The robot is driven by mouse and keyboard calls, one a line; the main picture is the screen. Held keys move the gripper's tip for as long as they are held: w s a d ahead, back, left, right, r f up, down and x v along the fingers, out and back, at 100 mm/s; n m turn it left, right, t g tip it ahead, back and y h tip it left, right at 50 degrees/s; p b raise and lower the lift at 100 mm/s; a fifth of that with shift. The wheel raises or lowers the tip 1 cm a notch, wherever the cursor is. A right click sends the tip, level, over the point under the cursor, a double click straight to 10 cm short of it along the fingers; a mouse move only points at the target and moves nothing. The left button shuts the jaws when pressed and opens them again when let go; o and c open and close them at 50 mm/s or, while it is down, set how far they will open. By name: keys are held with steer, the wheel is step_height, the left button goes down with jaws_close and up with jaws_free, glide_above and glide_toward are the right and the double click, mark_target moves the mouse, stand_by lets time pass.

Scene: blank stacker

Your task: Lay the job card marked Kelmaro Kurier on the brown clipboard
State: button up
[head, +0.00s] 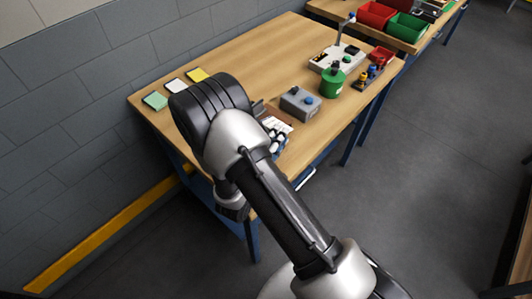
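Three small flat cards lie in a row at the bench's far left corner: a green one (155,101), a white one (176,85) and a yellow one (197,75). No writing on them can be read, so I cannot tell which is marked Kelmaro Kurier. I cannot make out the brown clipboard; my arm covers part of the bench. My arm's end is over the left part of the bench, to the right of the cards. My gripper is mostly hidden behind my own wrist, and its fingers cannot be made out clearly.
A white and dark item (277,126) is partly hidden by my arm. The back middle is clear.

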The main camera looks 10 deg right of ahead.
steer(key=p+v, duration=0.1)
steer(key=v, duration=1.1)
steer(key=shift+r, duration=0.2)
steer(key=s+d+r+m+g, duration=0.9)
steer(key=s+d+r+g, duration=0.1)
steer(key=d+r+g, duration=0.4)
steer(key=s+a+r+m+t+y, duration=0.1)
steer(key=s+a+r+t+y, duration=0.3)
steer(key=s+a+r+y, duration=0.2)
step_height(320, 180, up, 4)
steer(key=s+y, duration=0.2)
steer(key=y, duration=0.3)
steer(key=shift+s+a+t, duration=0.15)
steer(key=shift+s+t, duration=0.1)
steer(key=shift+t, duration=0.15)
steer(key=shift+c, duration=0.5)
